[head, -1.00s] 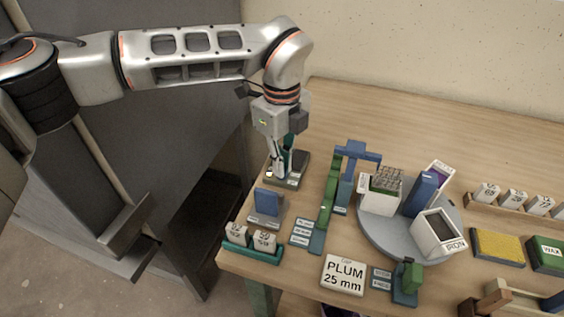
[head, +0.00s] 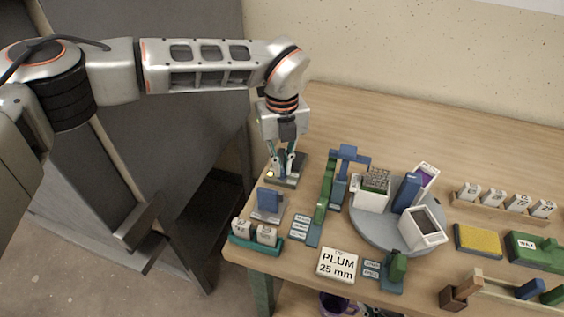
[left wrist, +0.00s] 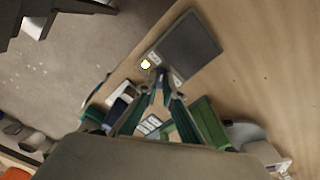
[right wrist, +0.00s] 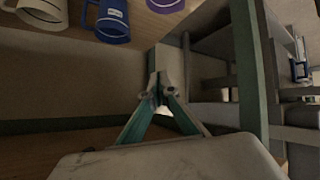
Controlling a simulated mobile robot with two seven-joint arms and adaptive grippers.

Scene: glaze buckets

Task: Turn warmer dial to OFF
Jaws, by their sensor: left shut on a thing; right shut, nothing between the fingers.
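The warmer (head: 298,160) is a dark grey flat plate at the table's left end, and its plate shows in the left wrist view (left wrist: 192,45). A small yellow lamp (left wrist: 145,64) glows on its front edge, beside small labels. My left gripper (head: 284,173) points down at the front of the warmer. Its fingers (left wrist: 162,88) are shut on the dial, which they mostly hide. I cannot read the dial's position. My right gripper (right wrist: 160,97) shows only in the right wrist view, shut and empty.
A blue block on a stand (head: 269,202), a teal tray with white blocks (head: 256,246) and a green rack (head: 322,205) stand close in front. A grey turntable (head: 372,234) holds several containers. Behind the warmer the table is clear. Mugs (right wrist: 112,20) show near my right gripper.

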